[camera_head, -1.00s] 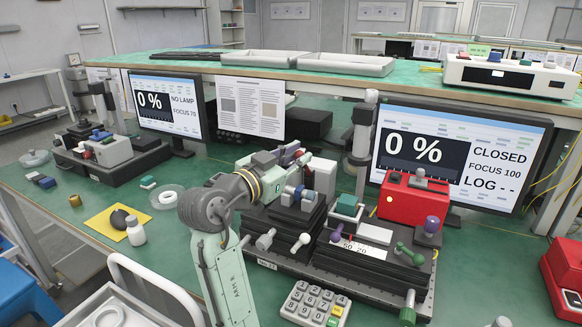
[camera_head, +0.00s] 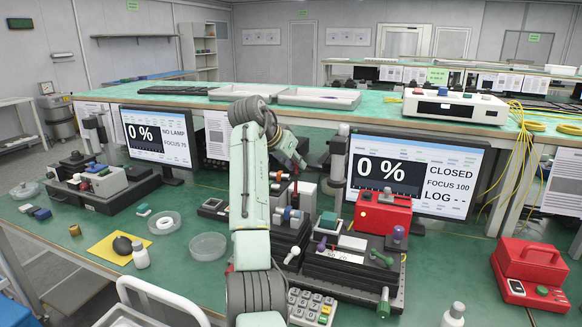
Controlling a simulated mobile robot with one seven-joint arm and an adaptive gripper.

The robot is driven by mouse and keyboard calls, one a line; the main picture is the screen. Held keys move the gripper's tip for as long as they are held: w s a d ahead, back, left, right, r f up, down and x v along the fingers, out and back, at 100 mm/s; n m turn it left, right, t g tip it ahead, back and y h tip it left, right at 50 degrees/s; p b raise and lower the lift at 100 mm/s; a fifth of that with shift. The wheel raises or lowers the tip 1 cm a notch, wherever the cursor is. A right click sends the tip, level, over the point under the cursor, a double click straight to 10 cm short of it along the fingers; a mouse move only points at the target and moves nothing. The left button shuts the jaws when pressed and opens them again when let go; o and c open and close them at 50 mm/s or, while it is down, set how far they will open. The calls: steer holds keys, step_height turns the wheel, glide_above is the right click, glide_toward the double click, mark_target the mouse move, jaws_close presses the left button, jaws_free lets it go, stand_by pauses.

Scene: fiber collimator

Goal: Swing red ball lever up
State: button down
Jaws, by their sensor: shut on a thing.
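My gripper (camera_head: 299,164) is at the back of the optics stage, beside the grey cylinder post. Its fingers are small and dark, partly hidden by my arm. A thin red piece (camera_head: 295,190), seemingly part of the red ball lever, shows just below the fingers. The gripper looks shut on it, but the ball itself is not clearly visible. The dark stage block (camera_head: 352,270) carries a purple knob, green-handled levers and a white label. My arm covers the left side of the stage.
The red box (camera_head: 380,214) stands on the right of the stage, in front of the monitor (camera_head: 414,176) reading 0 % and CLOSED. A keypad (camera_head: 312,306) and clear dish (camera_head: 208,246) lie in front and left. A red case (camera_head: 530,272) is at right.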

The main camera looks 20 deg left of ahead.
steer(key=shift+w+r+g, duration=0.55)
steer(key=shift+w+g, duration=0.05)
steer(key=shift+w, duration=0.25)
steer(key=c, duration=1.8)
jaws_free()
steer(key=shift+f, duration=0.1)
steer(key=o, duration=0.3)
steer(key=shift+w+f, duration=0.1)
steer(key=shift+f, duration=0.15)
steer(key=shift+o, duration=0.2)
steer(key=v, duration=1.2)
steer(key=shift+w, duration=0.1)
